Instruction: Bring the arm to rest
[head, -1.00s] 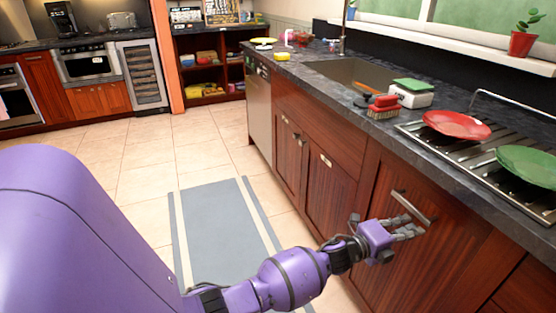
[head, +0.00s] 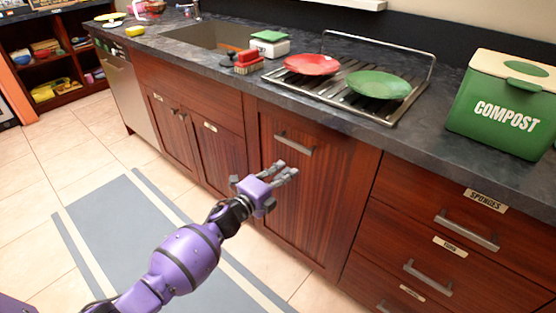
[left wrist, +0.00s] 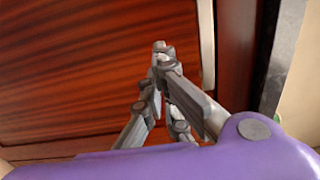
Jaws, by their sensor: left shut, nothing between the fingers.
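My left gripper (head: 285,176) is purple with grey fingers and is shut with nothing in it. In the head view it is in front of a wooden cabinet panel (head: 318,190), below and left of the panel's metal handle (head: 294,144), apart from the handle. In the left wrist view the fingertips (left wrist: 160,52) meet in front of reddish wood (left wrist: 80,60). My left arm reaches in from the lower left, over the grey mat. My right gripper is not in view.
The counter (head: 215,60) holds a red plate (head: 312,64) and a green plate (head: 379,85) on a metal rack, a red brush (head: 248,62) and a green compost bin (head: 505,105). Labelled drawers (head: 450,240) are at the right. Floor with a grey mat (head: 110,225) is open at the left.

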